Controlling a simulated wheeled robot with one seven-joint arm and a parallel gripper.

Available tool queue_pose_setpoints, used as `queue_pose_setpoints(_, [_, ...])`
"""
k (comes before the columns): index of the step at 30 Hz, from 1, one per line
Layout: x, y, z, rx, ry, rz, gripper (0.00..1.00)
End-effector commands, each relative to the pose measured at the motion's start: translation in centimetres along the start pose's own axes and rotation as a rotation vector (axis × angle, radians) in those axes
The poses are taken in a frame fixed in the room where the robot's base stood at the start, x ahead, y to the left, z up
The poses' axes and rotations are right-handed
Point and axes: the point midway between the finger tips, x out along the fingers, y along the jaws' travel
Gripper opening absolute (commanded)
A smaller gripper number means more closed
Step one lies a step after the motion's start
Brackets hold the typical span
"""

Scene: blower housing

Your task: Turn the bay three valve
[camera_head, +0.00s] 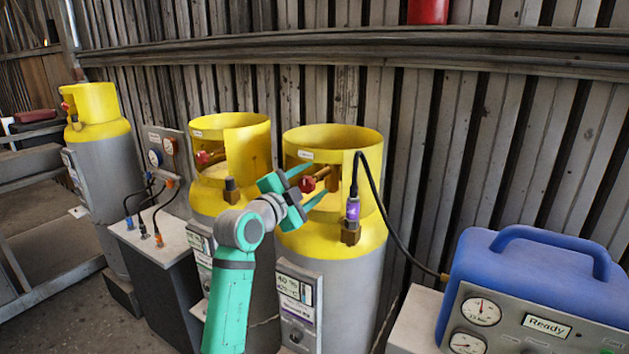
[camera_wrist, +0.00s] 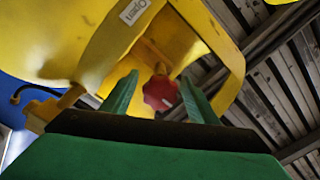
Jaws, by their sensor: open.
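A yellow-collared grey cylinder (camera_head: 325,240) stands in the middle of the head view. Its red valve knob (camera_head: 307,184) shows inside the collar opening. My gripper (camera_head: 319,178) is open, with one finger above and one below this knob. In the wrist view the red knob (camera_wrist: 160,92) sits between the two green fingers of my gripper (camera_wrist: 160,76), with gaps on both sides. A white label, seemingly reading "Open", is on the yellow collar (camera_wrist: 90,45). No bay number is legible.
A second yellow-topped cylinder (camera_head: 231,140) with a red knob stands close on the left; a third (camera_head: 93,105) is farther left. A black hose (camera_head: 385,205) runs from the near cylinder's purple-marked fitting to a blue machine (camera_head: 530,270) reading "Ready". Corrugated wall stands behind.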

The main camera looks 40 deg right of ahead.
Motion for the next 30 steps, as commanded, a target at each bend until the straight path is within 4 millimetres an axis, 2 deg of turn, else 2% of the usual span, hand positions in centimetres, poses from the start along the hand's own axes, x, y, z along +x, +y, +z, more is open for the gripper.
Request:
queue_pose_setpoints(6, [1.7, 0.1, -0.1, 0.000, 0.000, 0.000, 0.54])
queue_pose_setpoints(15, [1.9, 0.1, -0.1, 0.000, 0.000, 0.000, 0.54])
queue_pose_setpoints(20, [1.8, 0.1, 0.0, 0.000, 0.000, 0.000, 0.16])
queue_pose_setpoints(21, [1.8, 0.1, 0.0, 0.000, 0.000, 0.000, 0.13])
queue_pose_setpoints(30, [1.6, 0.0, 0.1, -0.030, -0.002, -0.001, 0.13])
